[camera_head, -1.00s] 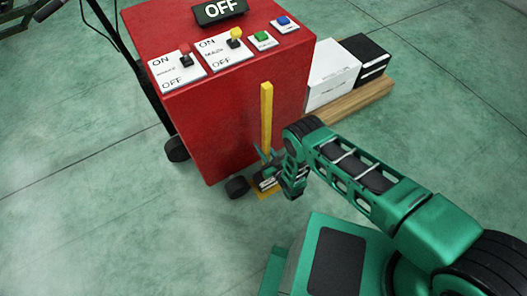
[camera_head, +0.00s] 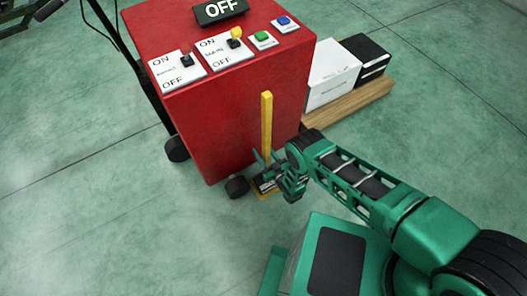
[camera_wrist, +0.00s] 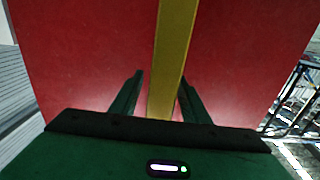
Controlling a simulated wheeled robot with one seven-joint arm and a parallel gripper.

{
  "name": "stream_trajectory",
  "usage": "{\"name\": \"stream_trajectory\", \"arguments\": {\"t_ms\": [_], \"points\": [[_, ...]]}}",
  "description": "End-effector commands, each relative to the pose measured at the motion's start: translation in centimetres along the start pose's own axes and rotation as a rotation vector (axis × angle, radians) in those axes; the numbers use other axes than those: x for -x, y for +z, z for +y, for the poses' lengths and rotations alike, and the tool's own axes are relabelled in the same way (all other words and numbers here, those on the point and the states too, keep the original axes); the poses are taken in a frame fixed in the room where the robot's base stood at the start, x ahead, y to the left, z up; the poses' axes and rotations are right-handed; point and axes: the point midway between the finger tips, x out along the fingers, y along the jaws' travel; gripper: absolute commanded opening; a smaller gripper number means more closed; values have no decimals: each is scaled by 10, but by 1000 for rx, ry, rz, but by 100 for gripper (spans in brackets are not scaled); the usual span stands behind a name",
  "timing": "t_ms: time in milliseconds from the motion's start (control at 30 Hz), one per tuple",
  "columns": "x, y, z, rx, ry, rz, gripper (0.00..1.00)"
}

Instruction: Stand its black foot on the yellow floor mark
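A yellow post (camera_head: 266,122) stands about upright in front of the red cabinet. Its black foot (camera_head: 267,183) shows partly at the bottom, beside my gripper. The foot is low over or on the yellow floor mark (camera_head: 262,194), of which only an edge shows; I cannot tell whether they touch. My gripper (camera_head: 267,158) is low at the post. In the wrist view the post (camera_wrist: 168,70) passes between the two fingers of my gripper (camera_wrist: 161,78). A gap shows on the post's left side, so the fingers look open around it.
The red cabinet (camera_head: 220,120) stands close behind the post, with a black wheel (camera_head: 237,187) just left of the mark. A white box (camera_head: 332,80) and a black box (camera_head: 365,57) sit on a wooden pallet (camera_head: 350,105) to the right.

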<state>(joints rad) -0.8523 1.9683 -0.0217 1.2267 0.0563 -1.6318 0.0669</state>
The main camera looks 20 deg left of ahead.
Motion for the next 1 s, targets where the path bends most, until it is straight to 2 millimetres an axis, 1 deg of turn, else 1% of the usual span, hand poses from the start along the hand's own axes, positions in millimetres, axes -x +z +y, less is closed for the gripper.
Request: {"name": "stream_trajectory", "arguments": {"t_ms": [200,267,367,700,800,900,1000], "points": [[0,-3,0,0,0,1,42],[5,-2,0,0,0,-2,42],[18,-1,0,0,0,-3,42],[85,-1,0,0,1,-3,42],[100,-1,0,0,1,-3,42],[111,-1,0,0,1,-1,42],[117,-2,0,0,1,-1,42]]}}
